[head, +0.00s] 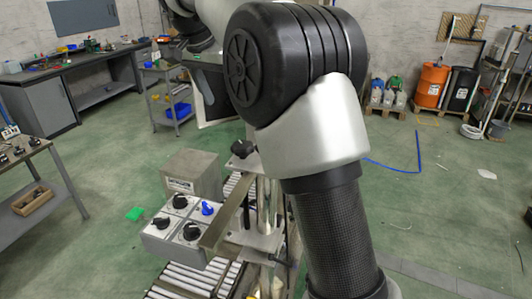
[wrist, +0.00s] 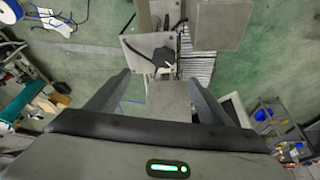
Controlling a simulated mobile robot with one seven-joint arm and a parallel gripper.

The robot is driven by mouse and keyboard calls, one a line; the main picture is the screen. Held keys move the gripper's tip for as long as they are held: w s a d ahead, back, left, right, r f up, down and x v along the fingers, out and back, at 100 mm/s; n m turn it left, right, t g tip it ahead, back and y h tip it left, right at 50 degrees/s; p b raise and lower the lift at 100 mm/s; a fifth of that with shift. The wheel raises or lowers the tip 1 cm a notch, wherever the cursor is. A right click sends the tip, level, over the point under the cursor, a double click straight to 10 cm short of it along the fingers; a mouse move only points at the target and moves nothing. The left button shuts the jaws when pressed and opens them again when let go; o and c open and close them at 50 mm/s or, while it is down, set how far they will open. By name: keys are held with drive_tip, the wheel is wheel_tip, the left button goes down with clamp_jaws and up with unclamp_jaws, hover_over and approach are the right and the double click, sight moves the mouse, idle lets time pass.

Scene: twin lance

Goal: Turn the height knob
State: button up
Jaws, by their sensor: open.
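A black knob (head: 242,148) sits on a grey plate at the top of a metal post, behind the control box. In the wrist view a black knob (wrist: 160,58) with a pale mark lies just beyond the fingertips, on a light plate; it looks like the same knob. My gripper (wrist: 159,77) is open, its two fingers spread either side of a grey block, with no knob between them. The control box (head: 158,238) carries several black knobs and one blue knob (head: 207,208). No label naming the height knob is readable.
A roller conveyor (head: 185,281) runs beneath the post and box. A grey metal box (head: 192,170) stands behind the control box. A narrow metal bar (head: 228,212) slants beside the post. My arm covers the middle of the head view. Open green floor lies on both sides.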

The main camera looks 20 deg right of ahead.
drive_tip(key=s+d+f+n+y+b, duration=0.1)
drive_tip(key=s+d+n, duration=0.1)
drive_tip(key=s, duration=0.9)
drive_tip(key=s+d+f+n+t+y+b, duration=0.1)
drive_tip(key=s+n, duration=0.3)
drive_tip(key=s, duration=0.7)
drive_tip(key=shift+d+f+n, duration=0.3)
drive_tip(key=shift+d+f, duration=0.4)
drive_tip(key=shift+d, duration=0.2)
